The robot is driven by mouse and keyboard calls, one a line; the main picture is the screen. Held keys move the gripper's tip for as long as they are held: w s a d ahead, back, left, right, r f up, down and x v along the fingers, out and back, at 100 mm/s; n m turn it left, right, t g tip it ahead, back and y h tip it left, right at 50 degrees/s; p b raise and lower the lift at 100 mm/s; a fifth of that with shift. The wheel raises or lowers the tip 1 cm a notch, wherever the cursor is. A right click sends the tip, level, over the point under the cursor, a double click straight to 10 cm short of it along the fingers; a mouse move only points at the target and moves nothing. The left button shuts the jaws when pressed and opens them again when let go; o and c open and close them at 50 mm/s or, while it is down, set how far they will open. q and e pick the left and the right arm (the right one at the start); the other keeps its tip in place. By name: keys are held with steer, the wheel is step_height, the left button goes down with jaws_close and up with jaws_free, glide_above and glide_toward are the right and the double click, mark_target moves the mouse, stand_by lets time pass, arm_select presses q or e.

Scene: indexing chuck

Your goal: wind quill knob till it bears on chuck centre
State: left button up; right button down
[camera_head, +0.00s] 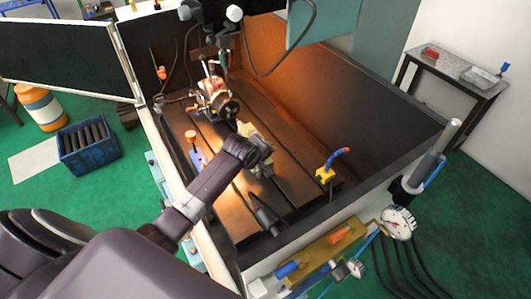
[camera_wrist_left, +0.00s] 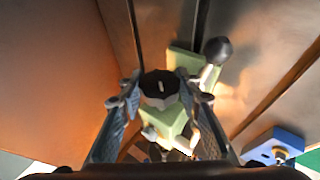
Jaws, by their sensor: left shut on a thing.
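The dark scalloped quill knob (camera_wrist_left: 160,86) sits between the two fingers of my left gripper (camera_wrist_left: 160,100) in the left wrist view. The fingers are shut on its sides. Behind it is a pale green tailstock body (camera_wrist_left: 183,60), with a black ball-ended lever (camera_wrist_left: 217,50) beside it. In the head view my left gripper (camera_head: 262,158) is at the pale green tailstock (camera_head: 250,131), and my wrist partly covers it. The chuck (camera_head: 216,92) stands farther back on the slotted bed. I cannot tell whether the quill tip touches the chuck centre. My right gripper is not in view.
Enclosure walls surround the slotted bed (camera_head: 236,205). A yellow block with a blue hose (camera_head: 326,174) stands right of my gripper. A blue block (camera_wrist_left: 272,147) lies close by in the wrist view. A dial gauge (camera_head: 398,222) hangs at the front corner.

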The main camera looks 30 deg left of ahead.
arm_select(q)
steer(key=m+g+y, duration=0.1)
steer(key=g+y, duration=0.1)
steer(key=g, duration=0.1)
steer(key=shift+w+g, duration=0.1)
steer(key=shift+g, duration=0.3)
steer(key=shift+g+y+b, duration=0.5)
steer(key=shift+g, duration=0.4)
steer(key=shift+m+g+y+b, duration=0.3)
steer(key=shift+m+g+b, duration=0.15)
steer(key=shift+g, duration=0.25)
steer(key=o, duration=0.9)
steer(key=v, duration=1.2)
steer(key=shift+d, duration=0.15)
steer(key=shift+f, duration=0.1)
